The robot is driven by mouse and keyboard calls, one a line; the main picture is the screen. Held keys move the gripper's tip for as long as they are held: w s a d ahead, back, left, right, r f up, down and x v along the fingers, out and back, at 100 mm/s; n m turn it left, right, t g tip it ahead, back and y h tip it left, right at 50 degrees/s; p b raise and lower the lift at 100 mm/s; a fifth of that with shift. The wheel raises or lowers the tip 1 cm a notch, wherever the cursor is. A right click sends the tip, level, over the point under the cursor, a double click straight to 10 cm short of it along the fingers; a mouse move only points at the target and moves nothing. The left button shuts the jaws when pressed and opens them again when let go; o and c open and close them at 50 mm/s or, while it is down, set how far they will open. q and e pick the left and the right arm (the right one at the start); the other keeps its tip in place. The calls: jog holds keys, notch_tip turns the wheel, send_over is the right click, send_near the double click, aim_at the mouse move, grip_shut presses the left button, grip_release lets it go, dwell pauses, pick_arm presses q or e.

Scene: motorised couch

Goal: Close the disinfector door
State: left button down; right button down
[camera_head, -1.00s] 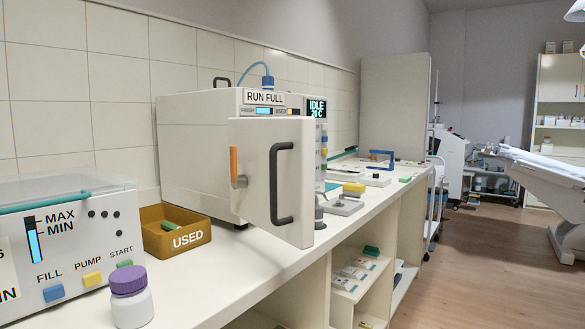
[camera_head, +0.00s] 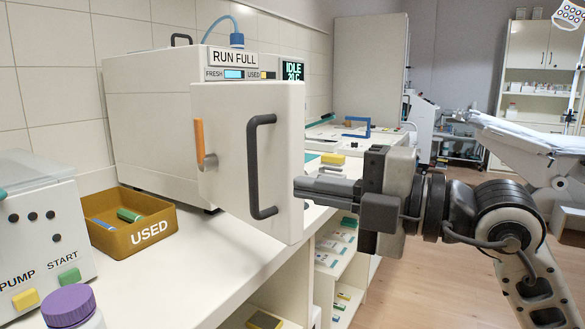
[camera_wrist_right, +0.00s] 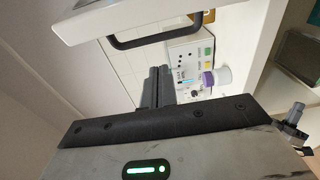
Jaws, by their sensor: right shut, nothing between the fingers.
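The disinfector (camera_head: 150,115) is a white box on the counter with a blue hose and a display reading IDLE. Its white door (camera_head: 232,130) stands open, swung out toward me, with a dark bar handle (camera_head: 256,165) and an orange lever (camera_head: 199,145). My right gripper (camera_head: 300,187) is shut and empty, just right of the door, its fingertips near the door's right edge; I cannot tell whether they touch. In the right wrist view the shut fingers (camera_wrist_right: 158,85) show below the door's handle (camera_wrist_right: 155,35).
A yellow bin marked USED (camera_head: 128,228) stands left of the door. A purple-capped bottle (camera_head: 72,308) and a device with coloured buttons (camera_head: 40,230) are at the lower left. Trays and a blue-handled item (camera_head: 357,128) lie farther along the counter.

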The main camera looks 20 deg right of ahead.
aim_at(294, 174)
jog(key=w, duration=0.3)
jog(key=w+a, duration=0.1)
jog(key=w, duration=0.1)
jog(key=shift+w+a+p, duration=0.15)
jog(key=shift+w+p, duration=0.15)
jog(key=shift+w, duration=0.1)
pick_arm(q)
jog(key=shift+w+r, duration=0.1)
jog(key=shift+w, duration=0.1)
pick_arm(e)
jog(key=shift+w+d, duration=0.2)
jog(key=shift+d, duration=0.2)
jog(key=shift+d, duration=0.1)
